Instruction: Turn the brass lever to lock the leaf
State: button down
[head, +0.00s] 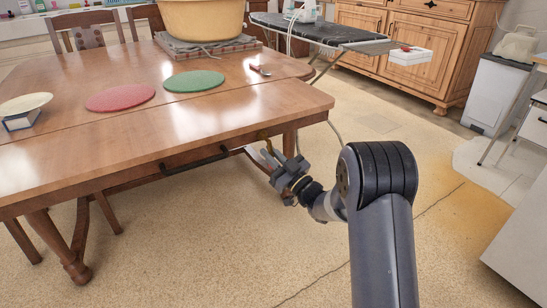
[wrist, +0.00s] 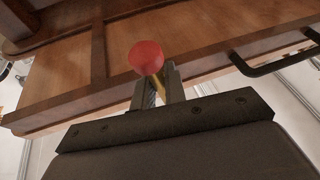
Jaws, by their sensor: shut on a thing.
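The brass lever (wrist: 160,82) shows in the wrist view as a short yellow strip ending in a red ball knob (wrist: 146,57). It is under the wooden table's front edge. My gripper (wrist: 156,88) is shut on the lever, with the knob just beyond the fingertips. In the head view, my gripper (head: 270,157) is just below the table's near right part. A small brass-coloured piece (head: 265,138) shows above it there. The leaf (head: 190,130) is the front strip of the tabletop, level with the rest. The lever's pivot is mostly hidden.
A dark bar handle (head: 195,160) runs under the leaf's front edge, left of my gripper. A table leg (head: 289,143) stands close behind the gripper. Red (head: 120,97) and green (head: 194,81) mats lie on the table.

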jog(key=shift+s+a+f+m+t+h+b, duration=0.1)
jog(key=shift+a+m+t+h+b, duration=0.1)
jog(key=shift+m+t, duration=0.25)
jog(key=shift+s+a+f+m+t+h+b, duration=0.1)
jog(key=shift+m+t+h, duration=0.15)
jog(key=shift+m, duration=0.4)
jog(key=shift+r, duration=0.1)
jog(key=c, duration=1.7)
grip_release()
jog(key=shift+c, duration=0.2)
jog(key=p+v, duration=0.2)
jog(key=v, duration=0.9)
jog(key=shift+w+a, duration=0.1)
